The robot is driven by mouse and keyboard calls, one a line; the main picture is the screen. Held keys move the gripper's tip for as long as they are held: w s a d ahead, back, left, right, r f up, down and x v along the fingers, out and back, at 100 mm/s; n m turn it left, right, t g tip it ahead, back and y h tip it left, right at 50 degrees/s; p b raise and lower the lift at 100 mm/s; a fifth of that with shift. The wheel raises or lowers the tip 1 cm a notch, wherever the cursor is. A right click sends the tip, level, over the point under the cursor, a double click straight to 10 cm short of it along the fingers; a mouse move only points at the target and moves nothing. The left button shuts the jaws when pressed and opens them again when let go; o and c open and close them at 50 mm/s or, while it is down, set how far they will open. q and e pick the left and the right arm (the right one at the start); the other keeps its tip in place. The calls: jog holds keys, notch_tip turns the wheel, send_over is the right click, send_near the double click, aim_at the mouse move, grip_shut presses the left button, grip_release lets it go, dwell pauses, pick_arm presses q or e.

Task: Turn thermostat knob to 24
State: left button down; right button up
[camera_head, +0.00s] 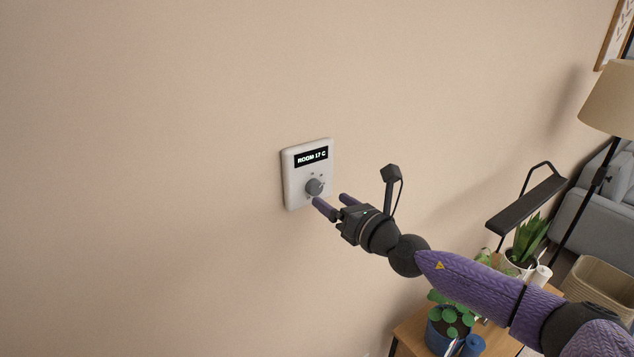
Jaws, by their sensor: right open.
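A white thermostat (296,184) is mounted on the beige wall near the middle of the head view. Its black display (312,157) reads "ROOM 17 C". A round grey knob (314,187) sits below the display. My right gripper (332,199) reaches in from the right, just below and to the right of the knob. Its fingers are apart and empty, with the tips close to the knob; whether one touches it I cannot tell. My left gripper is not in view.
A wooden table (409,335) with a plant in a blue pot (447,331) stands below my right arm. A floor lamp (609,98), a grey sofa (607,211) and a woven basket (598,281) are at the right. The wall left of the thermostat is clear.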

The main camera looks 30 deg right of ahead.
aim_at(317, 191)
jog(key=shift+b+x, duration=0.3)
jog(key=shift+x, duration=1.9)
jog(key=shift+c, duration=0.2)
jog(key=shift+f, duration=0.1)
grip_shut()
